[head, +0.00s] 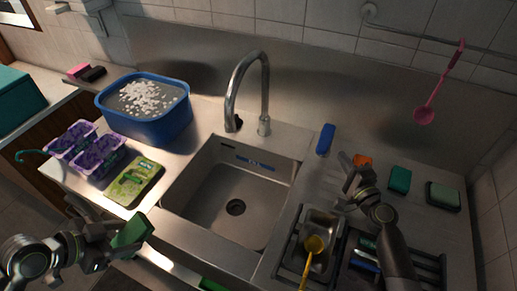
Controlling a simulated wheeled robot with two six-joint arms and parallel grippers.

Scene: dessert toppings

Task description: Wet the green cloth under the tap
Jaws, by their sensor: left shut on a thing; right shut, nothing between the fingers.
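A folded dark green piece, which looks like the green cloth (133,232), is at the lower left in the head view. My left gripper (112,238) is shut on it and holds it near the counter's front edge, left of the sink. The tap (266,85) is a curved metal spout behind the sink (190,190). No water stream is visible from it. The cloth is apart from the tap. My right gripper (348,172) is shut and empty over the counter right of the sink.
A blue tub (150,127) with white bits, purple-filled moulds (88,147) and a green packet (135,182) stand left of the sink.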

